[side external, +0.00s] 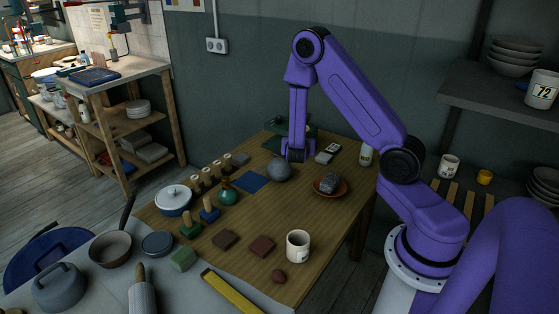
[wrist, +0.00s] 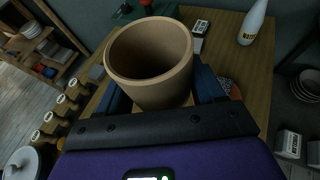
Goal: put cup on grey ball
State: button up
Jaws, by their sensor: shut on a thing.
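In the wrist view a tan cup (wrist: 152,82) is between the blue fingers of my gripper (wrist: 160,90), with its open mouth towards the camera. My gripper is shut on it. In the side view my gripper (side external: 296,153) points down close above and slightly right of the grey ball (side external: 279,170). The held cup cannot be made out clearly there. The grey ball rests on the wooden table; in the wrist view it is not seen. I cannot tell whether the cup touches the ball.
A blue square (side external: 252,183) and a green flask (side external: 227,191) lie left of the ball. A brown dish with a grey lump (side external: 329,184) stands right of it. A white mug (side external: 298,246) stands at the table's front. A bottle (side external: 366,153) stands at the back right.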

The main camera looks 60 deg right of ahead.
jog(key=shift+w+d+r, duration=0.25)
jog(key=shift+d+r, duration=0.05)
jog(key=shift+r, duration=0.05)
jog(key=shift+w+d, duration=0.15)
jog(key=shift+w, duration=0.1)
jog(key=w+d+f, duration=0.4)
jog(key=w, duration=0.3)
send_over(279, 159)
jog(key=f, duration=0.5)
jog(key=shift+s+a, duration=0.15)
jog(key=shift+s, duration=0.2)
jog(key=shift+w+f, duration=0.1)
jog(key=shift+f, duration=0.15)
jog(key=shift+w+f, duration=0.15)
jog(key=shift+f, duration=1.5)
jog(key=shift+f, duration=0.15)
jog(key=o, duration=1.1)
